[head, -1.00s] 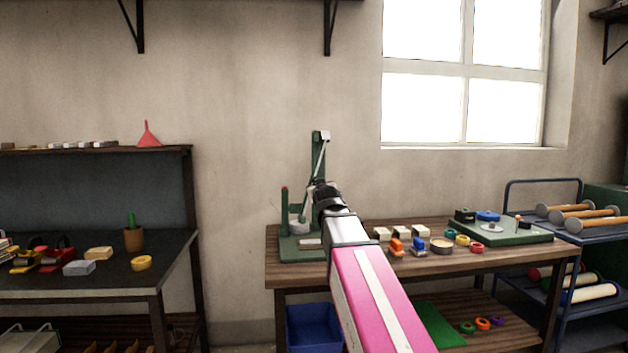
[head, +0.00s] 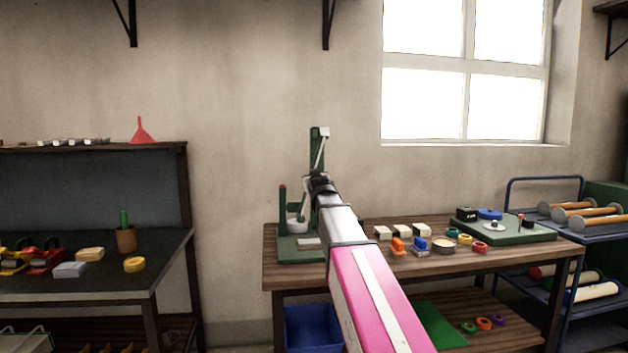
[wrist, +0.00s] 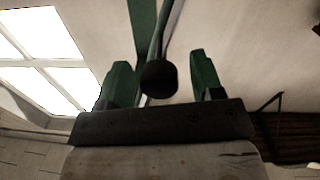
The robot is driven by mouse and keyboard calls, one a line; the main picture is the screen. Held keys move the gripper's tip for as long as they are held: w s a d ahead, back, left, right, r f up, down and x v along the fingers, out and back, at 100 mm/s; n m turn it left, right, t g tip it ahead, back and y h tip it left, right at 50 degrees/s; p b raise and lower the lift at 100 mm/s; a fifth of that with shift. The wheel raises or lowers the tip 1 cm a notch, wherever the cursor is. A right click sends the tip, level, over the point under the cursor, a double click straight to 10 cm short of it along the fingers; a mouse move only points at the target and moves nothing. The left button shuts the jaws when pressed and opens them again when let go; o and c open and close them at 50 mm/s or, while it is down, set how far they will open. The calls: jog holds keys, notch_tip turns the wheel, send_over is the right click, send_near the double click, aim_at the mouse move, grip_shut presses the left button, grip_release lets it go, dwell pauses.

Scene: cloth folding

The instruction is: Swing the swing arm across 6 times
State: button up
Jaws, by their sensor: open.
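The swing arm (head: 320,153) is a thin pale rod hanging from the top of a green upright stand (head: 314,140) at the table's left end. Its lower part is hidden behind my gripper in the head view. My gripper (head: 318,183) is in front of the stand at the swing arm's lower part. In the wrist view my gripper (wrist: 160,72) is open, with a green finger on each side. A dark round knob (wrist: 160,77) on a green rod shows between the fingers, with visible gaps on both sides. I cannot tell whether it touches the palm.
Pale blocks (head: 402,230) and coloured rings (head: 464,240) lie to the right on the wooden table (head: 350,271). The wall is behind the stand.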

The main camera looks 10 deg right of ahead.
jog(key=shift+w, duration=1)
